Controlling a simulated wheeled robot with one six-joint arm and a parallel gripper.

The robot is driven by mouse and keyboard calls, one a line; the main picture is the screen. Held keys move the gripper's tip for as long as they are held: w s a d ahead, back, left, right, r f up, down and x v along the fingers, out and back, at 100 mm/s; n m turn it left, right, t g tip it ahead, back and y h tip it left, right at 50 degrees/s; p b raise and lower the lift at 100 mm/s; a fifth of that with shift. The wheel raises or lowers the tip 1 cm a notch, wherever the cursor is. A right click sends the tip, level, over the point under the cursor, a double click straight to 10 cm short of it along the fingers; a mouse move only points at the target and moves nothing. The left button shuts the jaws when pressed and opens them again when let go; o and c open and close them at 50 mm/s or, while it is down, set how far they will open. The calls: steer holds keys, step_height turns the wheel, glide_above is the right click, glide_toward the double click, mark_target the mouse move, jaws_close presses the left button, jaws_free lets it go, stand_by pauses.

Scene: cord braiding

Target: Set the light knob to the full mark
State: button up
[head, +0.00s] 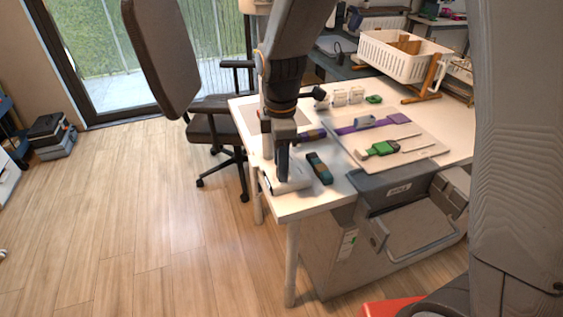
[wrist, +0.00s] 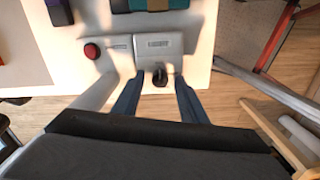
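The light's control box (wrist: 158,44), pale grey with a small label, lies near the table edge in the wrist view. Its small black knob (wrist: 160,77) sits at the box's near edge. My gripper (wrist: 159,84) is open, with one finger on each side of the knob and gaps visible between. I cannot read any mark or the knob's setting. In the head view my gripper (head: 283,176) points down over the white box (head: 294,185) at the table's near left corner, and the knob is hidden there.
A red button (wrist: 91,50) stands left of the box. A teal and dark block (head: 319,168) lies close by on the white table (head: 300,207). A board (head: 413,154) with cords and a green tool lies further right. A white basket (head: 397,58) stands behind.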

steer(key=shift+c, duration=0.5)
jaws_close()
